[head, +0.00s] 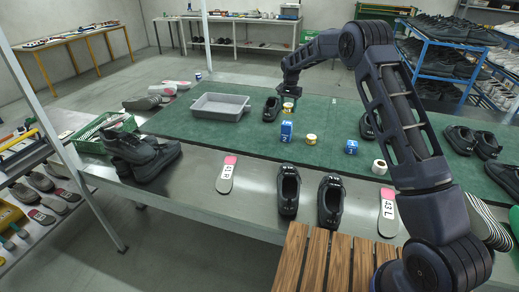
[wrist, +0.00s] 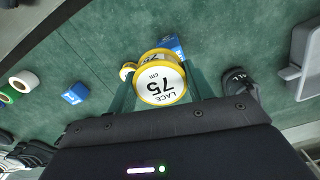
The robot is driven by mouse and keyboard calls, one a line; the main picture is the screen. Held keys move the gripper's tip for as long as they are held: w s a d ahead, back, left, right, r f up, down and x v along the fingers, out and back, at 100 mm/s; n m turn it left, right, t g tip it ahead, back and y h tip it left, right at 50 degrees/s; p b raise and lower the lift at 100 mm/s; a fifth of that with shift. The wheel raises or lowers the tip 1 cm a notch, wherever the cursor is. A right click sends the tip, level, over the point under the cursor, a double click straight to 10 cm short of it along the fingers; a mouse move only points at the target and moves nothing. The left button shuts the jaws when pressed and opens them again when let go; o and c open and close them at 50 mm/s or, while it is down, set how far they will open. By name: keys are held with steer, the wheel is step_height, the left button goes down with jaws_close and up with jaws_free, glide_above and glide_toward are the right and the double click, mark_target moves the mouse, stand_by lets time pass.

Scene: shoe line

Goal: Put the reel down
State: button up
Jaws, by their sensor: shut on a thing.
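My gripper (head: 290,92) is shut on a lace reel with yellow rims and a white "LACE 75 cm" face. The reel (wrist: 160,82) fills the space between the fingers in the wrist view. In the head view the reel (head: 288,106) shows small below the gripper, over the green mat (head: 225,133). It looks much larger than the things on the mat in the wrist view; its exact height cannot be told. A second yellow-rimmed reel (head: 311,139) stands on the mat nearer the front, partly hidden behind the held reel in the wrist view (wrist: 126,70).
A blue box (head: 286,131) stands near the second reel; another (head: 351,147) lies to the right. A white roll (head: 379,167) is by my arm. A black shoe (head: 271,108) is close left of the gripper, with a grey tray (head: 220,106) beyond. The left mat is clear.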

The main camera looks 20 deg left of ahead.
glide_above(259, 147)
steer(key=f, duration=2)
steer(key=shift+s+d, duration=0.15)
steer(key=shift+d, duration=0.05)
steer(key=shift+f, duration=0.15)
steer(key=o, duration=1)
steer(key=shift+c, duration=0.2)
step_height(259, 147, up, 12)
steer(key=shift+r, duration=0.2)
